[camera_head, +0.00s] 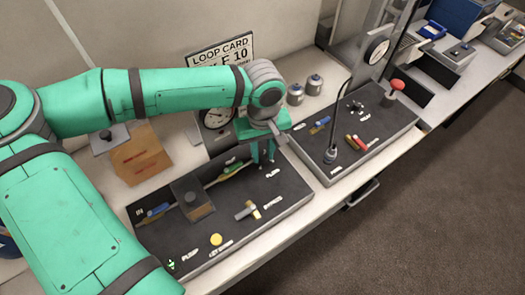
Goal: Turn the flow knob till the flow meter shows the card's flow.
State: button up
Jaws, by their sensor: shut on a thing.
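My teal gripper (262,156) points down at the right part of the near black panel (285,205), just behind a small label that seems to read FLOW. It is shut on the flow knob, which the fingers mostly hide. The loop card (238,48) stands upright at the back; "F 10" is legible, and my arm covers its lower part. A round white dial (217,118), seemingly the flow meter, stands behind the panel, partly hidden by my arm. Its needle is too small to read.
The near panel also holds a bypass lever (246,211), a yellow button (216,239) and a dark block (192,198).

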aim_at(263, 155)
jog(key=n, duration=0.6)
jog(key=shift+w, duration=0.2)
jog(key=n, duration=0.6)
jog(key=shift+a+n, duration=0.1)
jog(key=shift+n, duration=0.3)
jog(key=n, duration=1.1)
jog(key=shift+s+n, duration=0.1)
jog(key=shift+n, duration=0.4)
jog(key=o, duration=1)
jog(key=shift+o, duration=0.2)
notch_tip(263, 155, up, 11)
jog(key=shift+f, duration=0.15)
